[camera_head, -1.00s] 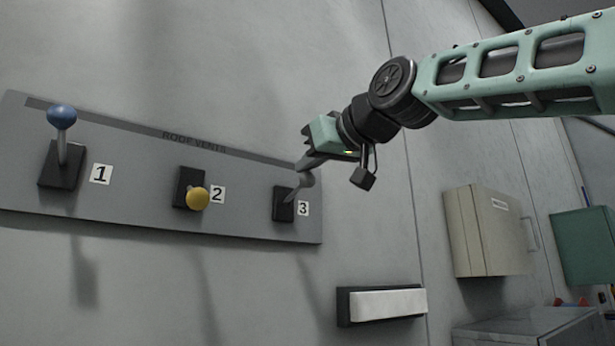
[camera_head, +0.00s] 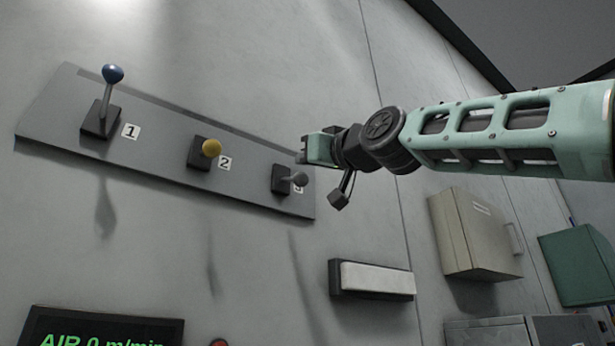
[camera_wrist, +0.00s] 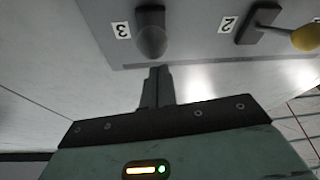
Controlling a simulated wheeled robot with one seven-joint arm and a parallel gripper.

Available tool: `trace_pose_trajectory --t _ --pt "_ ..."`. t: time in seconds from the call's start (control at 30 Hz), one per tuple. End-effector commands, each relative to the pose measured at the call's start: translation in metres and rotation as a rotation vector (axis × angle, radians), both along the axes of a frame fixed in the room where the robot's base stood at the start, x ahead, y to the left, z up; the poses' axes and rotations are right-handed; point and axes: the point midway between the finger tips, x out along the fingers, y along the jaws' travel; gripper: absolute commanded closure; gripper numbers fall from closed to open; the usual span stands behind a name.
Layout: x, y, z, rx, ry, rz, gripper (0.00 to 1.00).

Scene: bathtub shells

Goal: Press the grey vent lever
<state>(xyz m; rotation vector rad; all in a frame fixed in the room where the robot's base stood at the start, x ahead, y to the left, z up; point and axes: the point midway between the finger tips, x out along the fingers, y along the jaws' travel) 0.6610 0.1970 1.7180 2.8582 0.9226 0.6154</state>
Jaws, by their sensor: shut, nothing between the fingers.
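The grey vent lever (camera_head: 298,178) is by label 3, at the right end of the grey panel (camera_head: 245,189). In the head view its knob points outward, roughly level with its dark base. My gripper (camera_head: 304,156) is shut and empty, just above the grey knob in the head view. In the wrist view the narrow closed fingers (camera_wrist: 158,72) point at the grey knob (camera_wrist: 152,42), with a small gap in the picture. I cannot tell whether they touch it.
The yellow lever (camera_head: 211,147) by label 2 and the upright blue lever (camera_head: 112,74) by label 1 are to the left. A white bar (camera_head: 377,279) is below right. Cabinets (camera_head: 473,233) are further right. A display (camera_head: 108,330) reads AIR 0 m/min.

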Motion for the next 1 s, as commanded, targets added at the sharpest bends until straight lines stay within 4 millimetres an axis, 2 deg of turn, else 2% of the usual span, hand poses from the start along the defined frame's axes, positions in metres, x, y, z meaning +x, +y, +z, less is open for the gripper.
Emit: trace_pose_trajectory --t 0.03,0.3,1.0 --pt "0.000 0.000 -0.007 0.000 0.000 0.000 1.00" --pt "0.002 0.001 -0.017 -0.001 0.002 0.000 1.00" --pt "0.007 0.003 -0.026 -0.010 0.015 0.000 1.00"
